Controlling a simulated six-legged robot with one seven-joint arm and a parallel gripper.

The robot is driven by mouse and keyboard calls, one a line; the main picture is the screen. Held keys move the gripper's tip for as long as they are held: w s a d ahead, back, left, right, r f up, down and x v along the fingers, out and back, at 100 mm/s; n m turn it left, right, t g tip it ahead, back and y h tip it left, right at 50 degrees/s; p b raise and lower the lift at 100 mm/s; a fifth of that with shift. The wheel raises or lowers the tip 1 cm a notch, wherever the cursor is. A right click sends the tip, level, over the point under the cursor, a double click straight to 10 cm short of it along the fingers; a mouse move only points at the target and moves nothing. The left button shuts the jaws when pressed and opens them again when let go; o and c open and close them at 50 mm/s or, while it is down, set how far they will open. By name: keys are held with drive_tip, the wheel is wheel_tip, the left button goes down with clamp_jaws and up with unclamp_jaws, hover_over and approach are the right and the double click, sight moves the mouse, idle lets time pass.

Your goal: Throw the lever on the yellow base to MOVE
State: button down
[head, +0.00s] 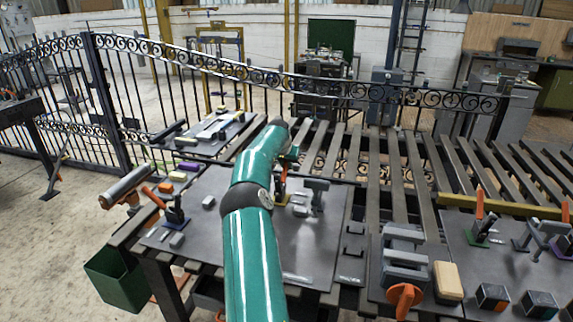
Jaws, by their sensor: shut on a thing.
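My teal arm reaches out over the dark metal worktable (240,190). My gripper (284,167) points down at its far end, partly hidden by my own forearm. It is at the upper part of a small yellow-orange upright lever (281,187), shut on its handle. The yellow base is small and mostly hidden beside my arm. I cannot read a MOVE mark or tell the lever's exact angle.
A grey clamp-like fixture (317,195) stands close right of the lever. A blue-based lever (176,214) with an orange handle is at the left. A green-based lever (480,230) and a large grey vise (404,262) are at the right. An iron fence (240,72) runs behind.

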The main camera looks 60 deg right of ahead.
drive_tip(key=c, duration=1.4)
unclamp_jaws()
drive_tip(key=shift+d+f, duration=0.15)
drive_tip(key=shift+o, duration=0.2)
drive_tip(key=v, duration=1.4)
